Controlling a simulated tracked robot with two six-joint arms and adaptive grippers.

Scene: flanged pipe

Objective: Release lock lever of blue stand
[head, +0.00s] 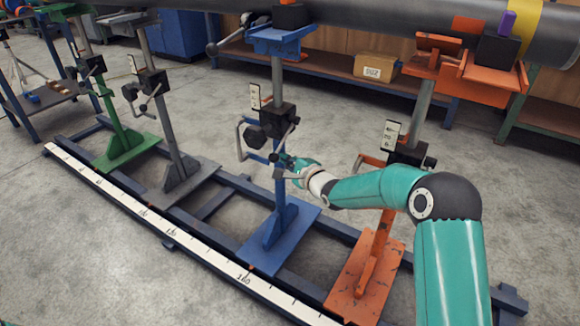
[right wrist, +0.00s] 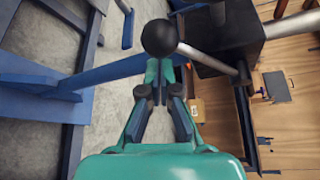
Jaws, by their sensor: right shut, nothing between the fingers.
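The blue stand (head: 278,230) stands upright in the middle of the head view, on a blue base plate. Its black clamp block (head: 272,120) sits partway up the post. In the right wrist view, the lock lever is a metal rod (right wrist: 208,60) with a black ball knob (right wrist: 159,37), running to the black block (right wrist: 235,35). My right gripper (head: 285,166) is beside the post, just below the clamp block. In the right wrist view its fingertips (right wrist: 158,76) are together and empty, close to the knob. Whether they touch it I cannot tell. My left gripper is out of view.
A crank handle (head: 243,138) projects left of the blue stand's block. The orange stand (head: 372,270) is close on the right; grey (head: 185,180) and green (head: 122,145) stands are on the left. A large grey pipe (head: 370,25) lies overhead. A white scale rail (head: 170,228) runs along the front.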

